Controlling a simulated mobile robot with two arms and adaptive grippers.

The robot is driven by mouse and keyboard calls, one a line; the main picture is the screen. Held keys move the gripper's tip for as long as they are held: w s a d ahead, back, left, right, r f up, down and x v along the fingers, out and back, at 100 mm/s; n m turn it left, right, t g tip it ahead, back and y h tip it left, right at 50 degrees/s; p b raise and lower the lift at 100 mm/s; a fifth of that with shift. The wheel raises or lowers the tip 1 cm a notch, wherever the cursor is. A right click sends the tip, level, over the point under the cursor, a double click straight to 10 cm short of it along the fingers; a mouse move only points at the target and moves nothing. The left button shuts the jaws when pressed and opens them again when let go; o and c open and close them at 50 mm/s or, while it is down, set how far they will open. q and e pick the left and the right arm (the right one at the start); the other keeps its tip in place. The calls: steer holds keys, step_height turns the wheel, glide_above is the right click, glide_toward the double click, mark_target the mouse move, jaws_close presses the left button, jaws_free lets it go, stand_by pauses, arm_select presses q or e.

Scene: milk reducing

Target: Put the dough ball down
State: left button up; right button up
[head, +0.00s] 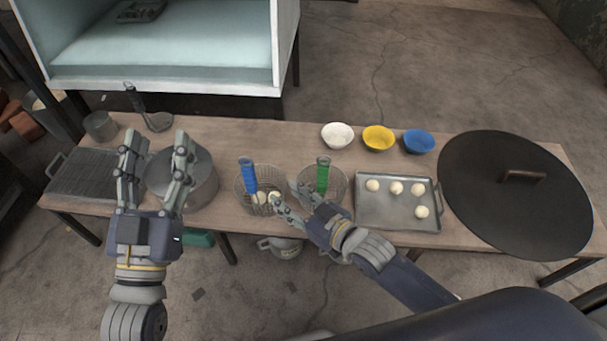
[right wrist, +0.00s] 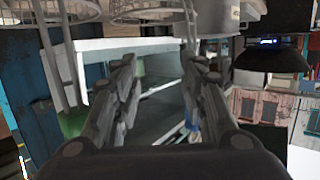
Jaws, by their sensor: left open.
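Several pale dough balls (head: 396,187) sit on the metal tray (head: 385,215) right of centre. More pale balls (head: 262,197) show at the blue-handled wire basket (head: 241,203), partly hidden by wire and fingers. My right gripper (head: 290,197) is between this basket and the green-handled basket (head: 338,181), its fingers spread. In the right wrist view, its fingers (right wrist: 162,85) stand apart with no ball visible between them. My left gripper (head: 157,150) is open and empty, in front of the steel pot (head: 204,181) in the picture.
White (head: 338,135), yellow (head: 378,138) and blue (head: 418,141) bowls line the back of the table. A big dark round lid (head: 480,205) covers the right end. A wire rack (head: 80,180) lies at the left end. Bare table shows behind the baskets.

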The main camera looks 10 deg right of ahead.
steer(key=s+d+r+m+t+h, duration=0.1)
steer(key=s+d+r+t, duration=0.1)
steer(key=r, duration=1.1)
steer(key=s+d+r+m+t+h, duration=0.1)
steer(key=r+t, duration=0.6)
steer(key=r, duration=0.7)
steer(key=s+d+m, duration=0.1)
steer(key=s+d, duration=0.1)
steer(key=d, duration=0.1)
steer(key=shift+s+r+m+h, duration=0.2)
steer(key=shift+m+h, duration=0.1)
steer(key=shift+h, duration=0.1)
steer(key=shift+f, duration=0.15)
